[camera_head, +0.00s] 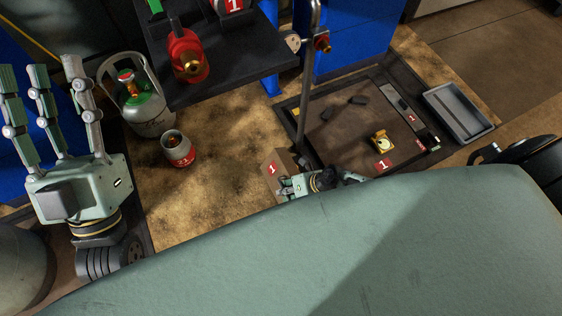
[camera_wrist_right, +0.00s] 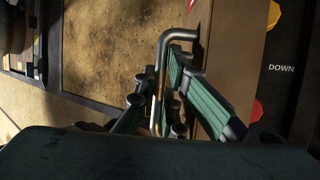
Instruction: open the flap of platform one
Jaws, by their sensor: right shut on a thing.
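Platform one is a low brown plate in a dark frame (camera_head: 335,135) on the floor at the right, with a red "1" label. A narrow brown panel (camera_head: 268,171), also labelled "1", stands at its left edge; I cannot tell for certain whether it is the flap. My right gripper (camera_head: 318,183) is beside this panel, partly hidden by my green body. In the wrist view my right fingers (camera_wrist_right: 172,100) are closed around a bent metal handle (camera_wrist_right: 180,35), next to a brown panel (camera_wrist_right: 227,40). My left gripper (camera_head: 45,95) is open and empty, fingers up.
A gas cylinder (camera_head: 147,113) and a small canister (camera_head: 178,150) stand on the floor at left. A dark shelf (camera_head: 235,75) holds a red bottle (camera_head: 187,60). An upright metal pole (camera_head: 306,85) rises beside the platform. A grey tray (camera_head: 459,110) lies beyond it.

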